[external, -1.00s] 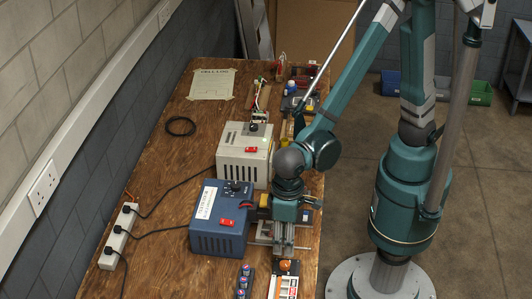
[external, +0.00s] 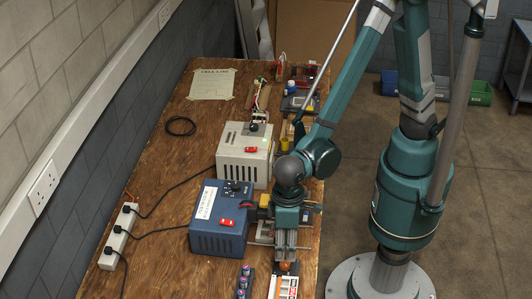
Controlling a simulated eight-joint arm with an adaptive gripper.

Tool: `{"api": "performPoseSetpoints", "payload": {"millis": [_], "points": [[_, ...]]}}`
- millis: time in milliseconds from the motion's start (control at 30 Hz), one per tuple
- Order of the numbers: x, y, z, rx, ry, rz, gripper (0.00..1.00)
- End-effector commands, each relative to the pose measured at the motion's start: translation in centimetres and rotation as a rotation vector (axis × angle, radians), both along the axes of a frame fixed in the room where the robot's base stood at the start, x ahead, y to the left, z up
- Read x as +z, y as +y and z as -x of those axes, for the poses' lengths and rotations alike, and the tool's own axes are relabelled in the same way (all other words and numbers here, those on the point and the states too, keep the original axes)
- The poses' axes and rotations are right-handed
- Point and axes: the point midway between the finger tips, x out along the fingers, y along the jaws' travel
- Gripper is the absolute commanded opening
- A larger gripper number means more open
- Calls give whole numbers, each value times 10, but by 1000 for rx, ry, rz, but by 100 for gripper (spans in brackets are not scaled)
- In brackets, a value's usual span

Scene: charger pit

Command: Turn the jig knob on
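An orange-brown round knob (external: 285,267) shows at the front edge of the wooden bench, at the top end of a white-and-orange labelled panel (external: 284,286); I cannot tell for sure that it is the jig knob. My gripper (external: 286,258) points down just above it in the picture, and its end partly overlaps the knob. I cannot tell whether they touch. The fingertips are too small and hidden to show whether they are open or shut. The knob's setting cannot be read.
A blue box (external: 215,240) with a black dial and red switch stands left of my gripper. A pale grey box (external: 232,160) is behind it. Small cans (external: 243,281) stand left of the panel. A white power strip (external: 118,237) lies at the bench's left.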

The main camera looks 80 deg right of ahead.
Motion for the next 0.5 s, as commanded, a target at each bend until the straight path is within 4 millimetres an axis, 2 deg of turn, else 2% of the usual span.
{"api": "performPoseSetpoints", "payload": {"millis": [500], "points": [[-52, 0, 0, 0, 0, 0, 35]]}}
